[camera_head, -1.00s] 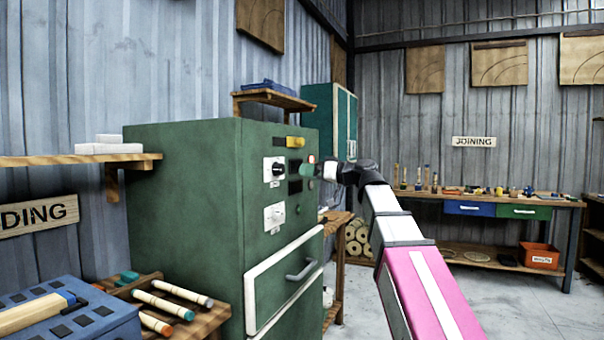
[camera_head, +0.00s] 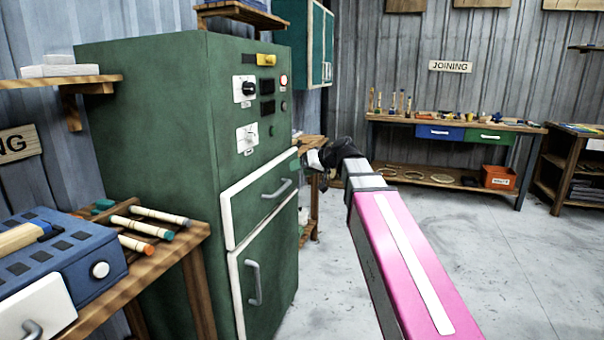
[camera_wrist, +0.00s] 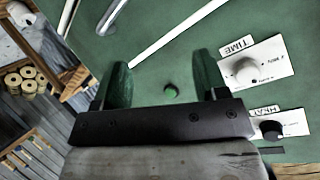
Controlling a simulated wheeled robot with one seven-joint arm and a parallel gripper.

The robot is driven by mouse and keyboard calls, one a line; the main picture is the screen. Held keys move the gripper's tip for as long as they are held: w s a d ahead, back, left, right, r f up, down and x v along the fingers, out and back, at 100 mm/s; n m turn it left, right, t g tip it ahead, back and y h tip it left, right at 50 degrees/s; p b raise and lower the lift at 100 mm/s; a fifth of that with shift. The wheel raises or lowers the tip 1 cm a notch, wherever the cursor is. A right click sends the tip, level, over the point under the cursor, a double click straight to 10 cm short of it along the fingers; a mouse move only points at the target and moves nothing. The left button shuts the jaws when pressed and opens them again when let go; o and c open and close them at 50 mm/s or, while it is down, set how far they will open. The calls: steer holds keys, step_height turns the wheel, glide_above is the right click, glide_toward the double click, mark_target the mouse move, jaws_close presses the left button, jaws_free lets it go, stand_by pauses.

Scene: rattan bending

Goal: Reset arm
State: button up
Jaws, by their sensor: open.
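My gripper (camera_wrist: 162,85) shows in the wrist view with its two green fingers apart and nothing between them. The TIME knob (camera_wrist: 240,70) and HEAT knob (camera_wrist: 271,129) are to the right of the fingers. In the head view my gripper (camera_head: 303,160) is small and partly hidden by my wrist, at the right edge of the green cabinet (camera_head: 150,150). I cannot tell its exact gap from the cabinet front.
A wooden table with a blue box (camera_head: 65,250) and several rods (camera_head: 160,215) stands at the lower left. The cabinet has two handled doors (camera_head: 262,200). A workbench (camera_head: 460,124) under the JOINING sign stands at the back. The grey floor (camera_head: 490,240) at right is clear.

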steer(key=s+d+f+m+g+h, duration=0.1)
steer(key=s+d+f+h, duration=0.15)
steer(key=f, duration=0.55)
steer(key=s+d+f+m+g+h, duration=0.1)
steer(key=d+f, duration=0.2)
steer(key=f, duration=0.5)
steer(key=s+d+f+m+g+h, duration=0.1)
steer(key=s+d+f+m+h, duration=0.15)
steer(key=f, duration=0.55)
steer(key=s+d+f+m+g+h, duration=0.1)
steer(key=s+d+f+h, duration=0.1)
steer(key=s+d+f, duration=0.3)
steer(key=s+d+f+g+h, duration=0.2)
steer(key=s+d+f, duration=0.4)
steer(key=f, duration=0.5)
steer(key=shift+s+f+m+h, duration=0.35)
steer(key=shift+s+f+h, duration=0.05)
steer(key=shift+s, duration=0.2)
